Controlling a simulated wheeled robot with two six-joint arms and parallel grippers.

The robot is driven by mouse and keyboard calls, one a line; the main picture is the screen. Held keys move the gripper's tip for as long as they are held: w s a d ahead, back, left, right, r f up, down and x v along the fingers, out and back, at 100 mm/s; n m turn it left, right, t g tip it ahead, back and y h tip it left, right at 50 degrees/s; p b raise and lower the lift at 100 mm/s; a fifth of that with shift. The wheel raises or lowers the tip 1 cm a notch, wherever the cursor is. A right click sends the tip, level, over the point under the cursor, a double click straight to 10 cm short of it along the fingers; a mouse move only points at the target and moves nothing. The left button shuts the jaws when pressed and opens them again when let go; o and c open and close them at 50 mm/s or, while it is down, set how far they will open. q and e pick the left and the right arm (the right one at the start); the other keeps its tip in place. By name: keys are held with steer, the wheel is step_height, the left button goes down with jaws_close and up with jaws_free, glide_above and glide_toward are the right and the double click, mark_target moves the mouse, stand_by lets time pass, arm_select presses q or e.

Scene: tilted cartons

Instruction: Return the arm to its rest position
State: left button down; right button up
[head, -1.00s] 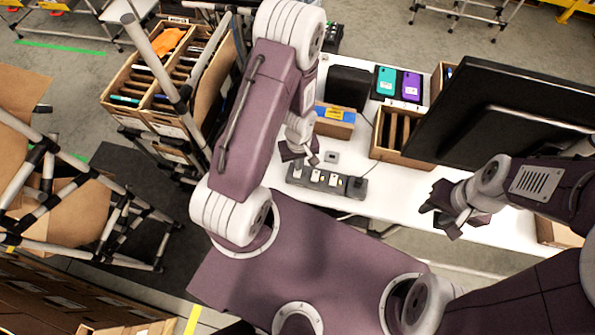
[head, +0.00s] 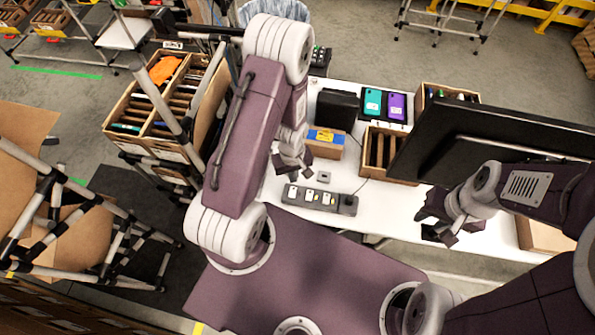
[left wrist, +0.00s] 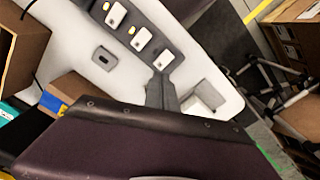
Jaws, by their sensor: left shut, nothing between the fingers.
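My left arm comes in from the left side of the head view, bent over the white table. My left gripper (head: 294,172) is shut and empty, above the table just behind a grey strip (head: 318,198) with several small white-labelled items. The strip also shows in the left wrist view (left wrist: 145,42), with a grey finger of the gripper (left wrist: 160,92) close in front of it. My right gripper (head: 437,225) hangs over the table's front right part. I cannot tell whether its fingers are apart.
A black monitor (head: 480,130) stands at the right. Behind the left gripper are a small carton (head: 325,145), a divided carton (head: 380,152), and teal (head: 373,101) and purple (head: 396,105) phones. Tilted cartons (head: 165,100) stand on a tube rack at the left.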

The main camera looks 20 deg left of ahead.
arm_select(q)
steer(key=shift+f, duration=0.15)
steer(key=w+d+r+m+t+b, duration=0.1)
steer(key=w+r+t+b, duration=0.25)
steer(key=w+b, duration=0.45)
steer(key=s+d+r+m+g+b, duration=0.1)
steer(key=s+r+m+g+b, duration=0.1)
steer(key=s+m+b, duration=0.2)
steer(key=s+m, duration=0.3)
steer(key=s, duration=0.5)
steer(key=shift+d+r, duration=0.15)
steer(key=shift+s, duration=0.1)
